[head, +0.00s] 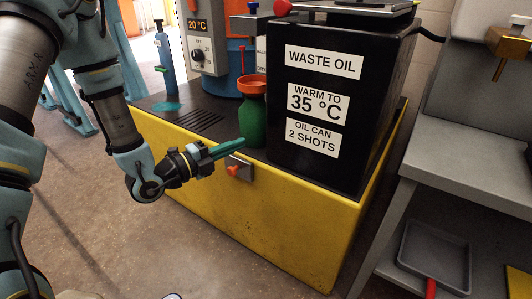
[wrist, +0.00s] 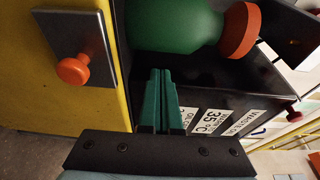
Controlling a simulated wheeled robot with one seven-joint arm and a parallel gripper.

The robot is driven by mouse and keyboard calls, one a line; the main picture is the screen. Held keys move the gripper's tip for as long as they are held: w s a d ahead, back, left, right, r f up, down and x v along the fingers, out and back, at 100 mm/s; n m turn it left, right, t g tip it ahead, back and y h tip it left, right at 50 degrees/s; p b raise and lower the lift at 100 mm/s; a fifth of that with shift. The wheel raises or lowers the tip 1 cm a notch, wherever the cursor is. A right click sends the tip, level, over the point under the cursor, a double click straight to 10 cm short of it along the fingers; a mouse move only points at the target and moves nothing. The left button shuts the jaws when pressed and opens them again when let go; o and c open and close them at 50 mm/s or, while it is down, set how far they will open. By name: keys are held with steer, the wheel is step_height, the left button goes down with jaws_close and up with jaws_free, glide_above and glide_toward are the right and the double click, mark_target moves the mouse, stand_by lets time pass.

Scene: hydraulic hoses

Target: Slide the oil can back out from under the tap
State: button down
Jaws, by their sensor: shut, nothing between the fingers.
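The oil can is a green body (head: 252,120) with an orange funnel-shaped top (head: 252,84). It stands upright on the dark deck of the yellow base, close to the left side of the black waste oil tank (head: 340,152). In the wrist view the can (wrist: 175,25) lies just beyond my fingertips, with its orange top to the right. My gripper (head: 241,143) is shut and empty, with its teal fingers pointing at the can's lower part. The fingers also show in the wrist view (wrist: 160,72). I cannot tell whether they touch the can. I cannot clearly make out the tap.
The yellow base (head: 255,222) has an orange knob (head: 240,172) on a grey plate just below my gripper. A blue-green bottle (head: 167,68) and a control box reading 20 °C (head: 205,38) stand behind. A grey shelf unit (head: 460,160) is at the right. Slotted deck lies left of the can.

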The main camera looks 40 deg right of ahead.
steer(key=d, duration=0.3)
steer(key=d+b, duration=0.1)
steer(key=d, duration=0.6)
steer(key=shift+s+b, duration=0.3)
steer(key=w+a+b, duration=0.1)
steer(key=w, duration=0.3)
steer(key=w+a+b, duration=0.1)
steer(key=w, duration=0.3)
steer(key=w+a, duration=0.2)
steer(key=w, duration=0.3)
steer(key=shift+b, duration=0.4)
steer(key=shift+a, duration=0.1)
